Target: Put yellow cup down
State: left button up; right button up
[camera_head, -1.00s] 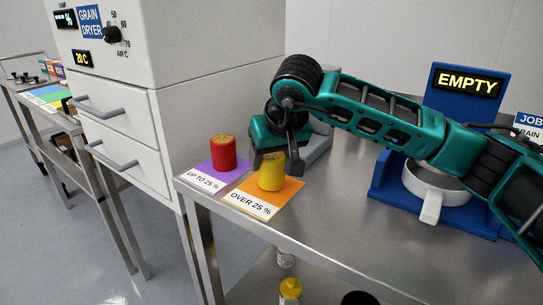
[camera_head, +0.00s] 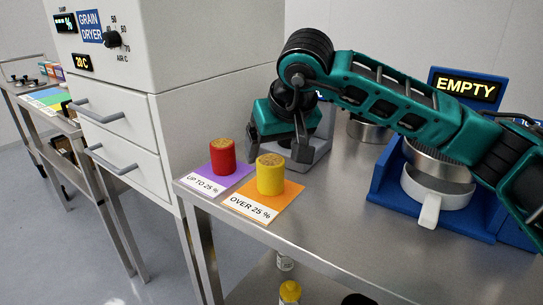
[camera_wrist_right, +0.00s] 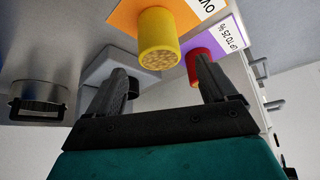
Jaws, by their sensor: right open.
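The yellow cup (camera_head: 270,175), filled with grain, stands upright on the orange mat (camera_head: 288,196) marked "OVER 25 %". My right gripper (camera_head: 300,150) is open and empty, behind and above the yellow cup and apart from it. In the right wrist view the yellow cup (camera_wrist_right: 158,40) is beyond the open fingers (camera_wrist_right: 165,85), with nothing between them. My left gripper does not show.
A red cup (camera_head: 222,157) stands on the purple mat (camera_head: 205,172) marked "UP TO 25 %", left of the yellow cup. A blue stand (camera_head: 385,185) with an "EMPTY" display is at the right. The grain dryer (camera_head: 190,70) stands left. The front steel tabletop (camera_head: 345,225) is clear.

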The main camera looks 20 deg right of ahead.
jog(key=v, duration=0.7)
jog(key=shift+p, duration=0.3)
